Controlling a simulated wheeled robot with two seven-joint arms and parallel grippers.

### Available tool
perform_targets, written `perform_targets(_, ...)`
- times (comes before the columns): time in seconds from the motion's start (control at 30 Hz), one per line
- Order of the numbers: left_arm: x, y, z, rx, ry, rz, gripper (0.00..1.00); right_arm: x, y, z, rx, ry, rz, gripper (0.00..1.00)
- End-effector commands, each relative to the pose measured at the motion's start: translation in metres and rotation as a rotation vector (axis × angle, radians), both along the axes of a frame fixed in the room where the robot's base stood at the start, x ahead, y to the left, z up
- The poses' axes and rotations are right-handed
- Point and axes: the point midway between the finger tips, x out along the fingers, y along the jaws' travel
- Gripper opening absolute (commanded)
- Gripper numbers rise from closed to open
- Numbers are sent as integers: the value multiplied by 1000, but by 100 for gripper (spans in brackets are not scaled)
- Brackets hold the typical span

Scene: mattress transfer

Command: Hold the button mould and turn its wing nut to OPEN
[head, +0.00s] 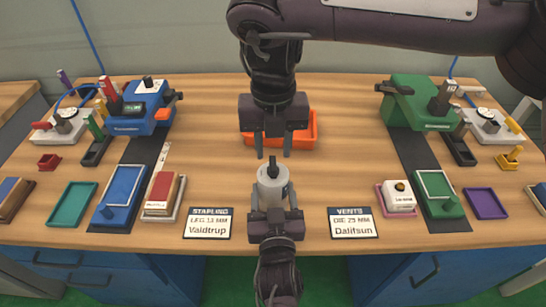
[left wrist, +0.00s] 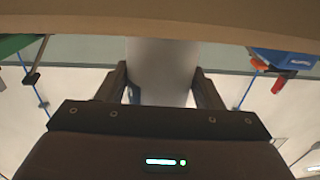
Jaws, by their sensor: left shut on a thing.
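The button mould (head: 273,192) is a light grey cylinder at the middle of the table's near side. A small dark piece, seemingly the wing nut (head: 272,172), stands on its top. My left gripper (head: 274,207) is shut on the mould from the near side. In the left wrist view the mould (left wrist: 162,72) fills the gap between the left fingers (left wrist: 162,88). My right gripper (head: 273,154) points down just beyond and above the wing nut, its fingers apart with nothing seen between them. Any OPEN marking is too small to read.
An orange tray (head: 312,128) lies behind the right gripper, partly hidden by it. Label cards "STAPLING" (head: 208,223) and "VENTS" (head: 353,222) lie either side of the mould. A blue machine (head: 146,116) and a green machine (head: 412,105) stand at left and right. Wood around the mould is clear.

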Motion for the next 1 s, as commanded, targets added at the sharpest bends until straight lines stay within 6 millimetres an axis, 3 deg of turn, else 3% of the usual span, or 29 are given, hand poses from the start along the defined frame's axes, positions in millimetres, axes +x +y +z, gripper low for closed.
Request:
perform_targets(0.23, 0, 0, 3, -3, -5, 0, 16, 0, 0, -33, -1, -1, 1, 35)
perform_targets(0.6, 0, 0, 2, -3, -5, 0, 16, 0, 0, -39, 0, -2, 1, 35)
perform_targets(0.9, 0, 0, 2, -3, -5, 0, 16, 0, 0, -39, 0, -2, 1, 0)
perform_targets(1.0, 0, 0, 2, -3, -5, 0, 16, 0, 0, -39, 0, -2, 1, 0)
